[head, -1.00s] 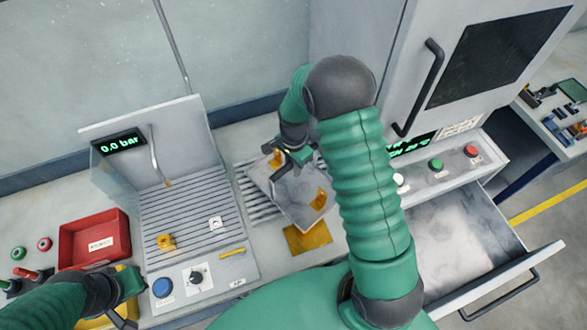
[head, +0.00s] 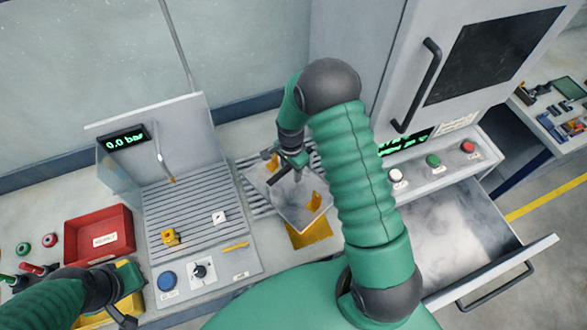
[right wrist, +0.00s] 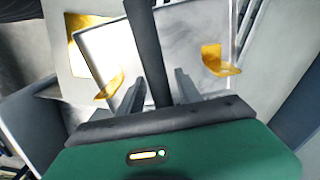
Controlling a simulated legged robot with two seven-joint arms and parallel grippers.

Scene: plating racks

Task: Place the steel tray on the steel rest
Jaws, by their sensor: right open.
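The square grey steel tray (head: 292,212) has a yellow bracket at each of two sides. It lies turned at an angle over the slatted steel rest (head: 254,197), whose bars show past the tray's left side. I cannot tell whether they touch. My right gripper (head: 285,171) is over the tray's far part with its fingers apart. In the right wrist view the tray (right wrist: 194,48) fills the space beyond the two fingers (right wrist: 160,88), with a dark bar between them. My left gripper (head: 126,312) hangs at the lower left, fingers unclear.
A yellow square plate (head: 312,233) shows at the tray's near edge. A slatted station (head: 192,200) with small parts and a red bin (head: 98,233) are to the left. A cabinet (head: 385,40) stands behind on the right, above an open drawer (head: 455,240).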

